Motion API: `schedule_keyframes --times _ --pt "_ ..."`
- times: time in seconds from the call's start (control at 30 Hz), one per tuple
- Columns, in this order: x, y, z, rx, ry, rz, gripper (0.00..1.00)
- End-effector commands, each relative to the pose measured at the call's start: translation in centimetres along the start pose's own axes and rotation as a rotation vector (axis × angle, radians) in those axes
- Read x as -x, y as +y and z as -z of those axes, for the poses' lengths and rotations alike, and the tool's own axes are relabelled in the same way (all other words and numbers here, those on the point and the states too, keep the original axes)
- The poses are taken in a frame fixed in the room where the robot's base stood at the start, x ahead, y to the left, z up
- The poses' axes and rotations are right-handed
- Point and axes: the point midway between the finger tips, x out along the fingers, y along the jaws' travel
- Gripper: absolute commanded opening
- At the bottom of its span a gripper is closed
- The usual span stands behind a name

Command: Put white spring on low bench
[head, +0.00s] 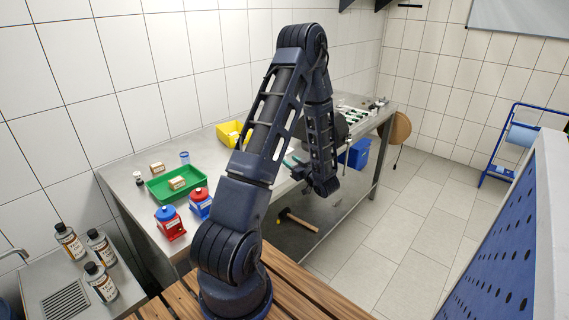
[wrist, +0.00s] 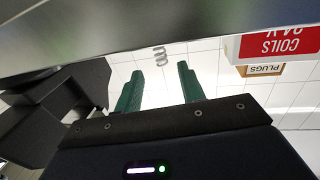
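My gripper (wrist: 157,77) shows in the wrist view with its two green fingers apart and nothing visibly held. A small pale coil (wrist: 159,55), which looks like the white spring, shows just beyond the fingertips, close to a grey edge; I cannot tell what it rests on. In the head view my gripper (head: 291,162) is at the front edge of the metal workbench, partly hidden by my arm, and the spring cannot be made out. A low wooden slatted bench (head: 315,292) is in the foreground, around my arm's base.
The metal workbench (head: 140,208) carries a green tray (head: 160,190), a yellow bin (head: 228,132) and red and blue containers (head: 170,226). A hammer (head: 298,221) lies below. A red COILS box (wrist: 278,43) appears upside down.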

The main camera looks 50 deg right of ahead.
Motion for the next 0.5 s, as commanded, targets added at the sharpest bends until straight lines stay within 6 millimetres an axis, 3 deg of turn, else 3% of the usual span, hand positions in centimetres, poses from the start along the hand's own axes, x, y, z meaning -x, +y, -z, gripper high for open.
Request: schedule_keyframes --times 0.33,0.5 --pt "-4.1 -0.3 0.0 0.002 0.001 0.002 0.39" --pt "-5.0 -0.3 0.0 0.000 0.000 0.001 0.39"
